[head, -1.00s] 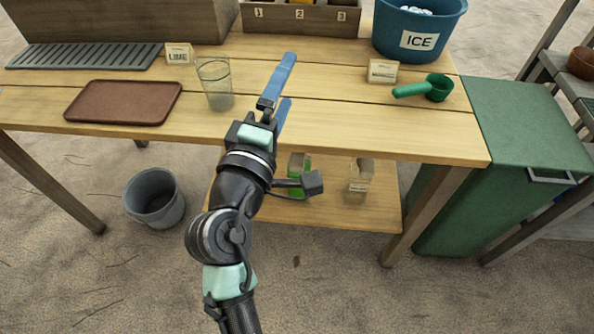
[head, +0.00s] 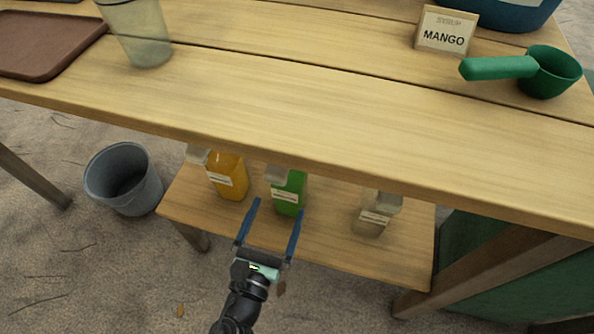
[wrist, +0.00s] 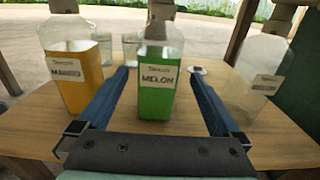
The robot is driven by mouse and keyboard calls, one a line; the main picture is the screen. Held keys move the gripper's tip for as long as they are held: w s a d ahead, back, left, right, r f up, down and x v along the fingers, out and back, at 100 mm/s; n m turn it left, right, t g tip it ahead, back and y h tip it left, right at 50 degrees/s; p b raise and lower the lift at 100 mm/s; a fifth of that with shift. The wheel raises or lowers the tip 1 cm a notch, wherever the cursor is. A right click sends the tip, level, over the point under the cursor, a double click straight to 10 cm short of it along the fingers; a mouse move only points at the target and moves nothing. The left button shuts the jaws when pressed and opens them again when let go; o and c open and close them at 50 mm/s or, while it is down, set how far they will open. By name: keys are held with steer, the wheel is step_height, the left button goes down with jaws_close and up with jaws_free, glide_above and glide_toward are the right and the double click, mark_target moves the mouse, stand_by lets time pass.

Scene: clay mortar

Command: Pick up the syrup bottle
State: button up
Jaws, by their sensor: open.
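Three bottles stand upright on the lower shelf. The orange mango bottle (head: 228,180) is on the left, the green melon bottle (head: 290,190) in the middle, and a pale, nearly clear bottle (head: 372,222) on the right. My gripper (head: 277,206) is low at the shelf, open and empty, its blue fingers pointing toward the green bottle. In the wrist view the green bottle (wrist: 157,90) appears centred between the fingers, with the mango bottle (wrist: 75,75) left of them and the pale bottle (wrist: 255,80) right. I cannot tell how far the fingers reach alongside the green bottle.
The tabletop (head: 300,110) overhangs the lower shelf (head: 335,250). A card (head: 445,32) reading "SYRUP MANGO" stands on top, with a green scoop (head: 545,75), a glass (head: 142,40) and a brown tray (head: 45,45). A grey bucket (head: 125,185) sits on the ground at left.

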mark_target(285, 192)
steer(key=b+x, duration=0.2)
steer(key=x, duration=0.4)
steer(key=shift+w+f, duration=0.1)
steer(key=shift+w, duration=0.1)
steer(key=b+x, duration=0.2)
steer(key=x, duration=0.4)
steer(key=shift+b, duration=0.4)
steer(key=shift+w, duration=0.15)
steer(key=shift+c, duration=0.2)
jaws_close()
steer(key=shift+r, duration=0.3)
